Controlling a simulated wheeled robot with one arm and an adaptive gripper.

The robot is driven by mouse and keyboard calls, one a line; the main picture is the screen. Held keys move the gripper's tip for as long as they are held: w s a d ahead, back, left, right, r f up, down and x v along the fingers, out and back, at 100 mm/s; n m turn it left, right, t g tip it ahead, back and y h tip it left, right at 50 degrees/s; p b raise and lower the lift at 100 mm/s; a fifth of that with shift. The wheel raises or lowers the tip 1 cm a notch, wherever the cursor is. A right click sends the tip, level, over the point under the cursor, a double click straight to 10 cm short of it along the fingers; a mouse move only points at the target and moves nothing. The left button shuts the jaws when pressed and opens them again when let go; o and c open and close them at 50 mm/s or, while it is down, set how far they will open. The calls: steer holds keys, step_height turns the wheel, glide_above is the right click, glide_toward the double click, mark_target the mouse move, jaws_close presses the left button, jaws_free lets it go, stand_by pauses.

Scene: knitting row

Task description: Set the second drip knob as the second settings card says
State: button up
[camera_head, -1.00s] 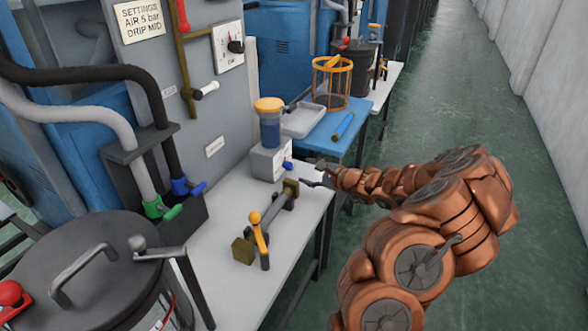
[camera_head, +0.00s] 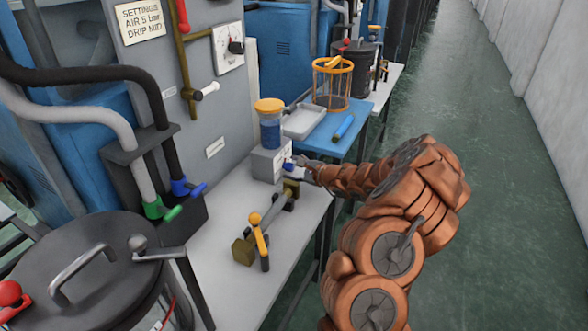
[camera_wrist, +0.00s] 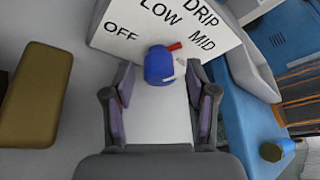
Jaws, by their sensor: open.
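The settings card (camera_head: 138,22) on the grey panel reads "SETTINGS AIR 5 bar DRIP MID". The blue drip knob (camera_wrist: 158,66) has a red pointer (camera_wrist: 174,47). It is on the sloped face of a light box (camera_wrist: 115,30) marked DRIP, OFF, LOW and MID. The pointer points up and right, between LOW and MID. My gripper (camera_wrist: 159,82) is open, with its fingertips either side of the knob and visible gaps. The head view shows my gripper (camera_head: 299,170) at the box (camera_head: 268,160) and partly hiding the knob (camera_head: 287,164).
A jar with an orange lid (camera_head: 270,120) stands on the box. A bracket with a yellow-handled lever (camera_head: 258,237) lies in front on the bench. A white tray (camera_head: 303,121), a blue cylinder (camera_head: 343,126) and an orange basket (camera_head: 332,82) are beyond. The aisle on the right is clear.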

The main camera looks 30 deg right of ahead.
jaws_close()
steer(key=p, duration=0.2)
steer(key=shift+r+m+p, duration=0.25)
steer(key=shift+m+p, duration=0.05)
steer(key=shift+d+f+m+g+y+p, duration=0.15)
steer(key=shift+m+g+y+p, duration=0.2)
steer(key=shift+p, duration=0.3)
steer(key=shift+f, duration=0.1)
jaws_free()
steer(key=v, duration=1.2)
steer(key=shift+f, duration=0.1)
stand_by(0.3)
